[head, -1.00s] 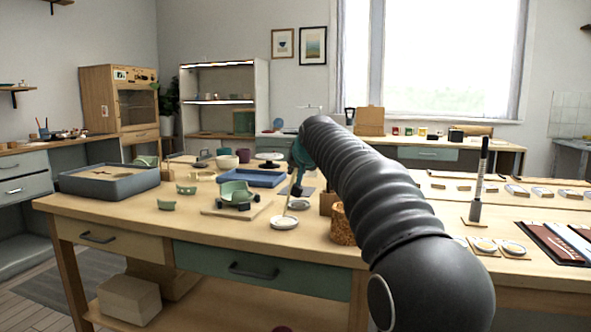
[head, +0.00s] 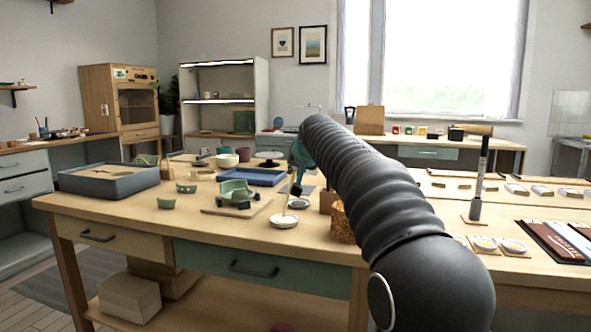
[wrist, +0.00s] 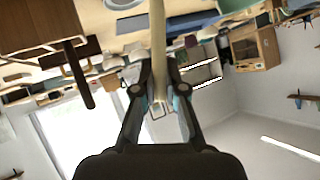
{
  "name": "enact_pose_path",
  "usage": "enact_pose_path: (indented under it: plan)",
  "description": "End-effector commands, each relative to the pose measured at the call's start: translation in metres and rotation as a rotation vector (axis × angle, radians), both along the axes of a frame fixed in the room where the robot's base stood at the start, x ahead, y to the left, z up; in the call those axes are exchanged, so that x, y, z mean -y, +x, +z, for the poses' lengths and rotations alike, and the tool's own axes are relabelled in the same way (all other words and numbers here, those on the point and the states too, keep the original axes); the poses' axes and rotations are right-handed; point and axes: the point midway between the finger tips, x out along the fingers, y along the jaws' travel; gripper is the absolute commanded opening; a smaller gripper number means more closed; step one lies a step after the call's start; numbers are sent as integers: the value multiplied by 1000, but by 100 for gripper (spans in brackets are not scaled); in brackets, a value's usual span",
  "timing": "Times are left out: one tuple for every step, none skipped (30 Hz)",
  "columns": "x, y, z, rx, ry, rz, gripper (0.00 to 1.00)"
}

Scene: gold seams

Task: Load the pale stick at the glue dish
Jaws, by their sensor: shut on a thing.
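My gripper (head: 296,188) is over the front part of the workbench, mostly hidden behind my own arm in the head view. In the wrist view my gripper (wrist: 160,90) is shut on the pale stick (wrist: 158,38), which sits between its two fingers. In the head view the pale stick (head: 287,205) points down from the gripper to the white glue dish (head: 284,222). Its lower end is at or just above the dish; I cannot tell if it touches the glue.
A green broken bowl (head: 236,190) rests on a board left of the dish. A cork-coloured cylinder (head: 342,224) stands close on the right. A blue tray (head: 266,178) lies behind. A grey sand box (head: 85,181) is at the left. The bench front is clear.

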Motion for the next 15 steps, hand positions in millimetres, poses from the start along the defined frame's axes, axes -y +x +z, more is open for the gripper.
enact_pose_path:
  plan:
    - [0,0,-1,0,0,0,0]
    - [0,0,-1,0,0,0,0]
    - [0,0,-2,0,0,0,0]
    - [0,0,-2,0,0,0,0]
    - [0,0,-2,0,0,0,0]
    - [0,0,-3,0,0,0,0]
    - [0,0,-3,0,0,0,0]
    - [0,0,-3,0,0,0,0]
    - [0,0,-4,0,0,0,0]
    - [0,0,-4,0,0,0,0]
    - [0,0,-4,0,0,0,0]
    - [0,0,-5,0,0,0,0]
    - [0,0,-5,0,0,0,0]
    - [0,0,-5,0,0,0,0]
    - [0,0,-6,0,0,0,0]
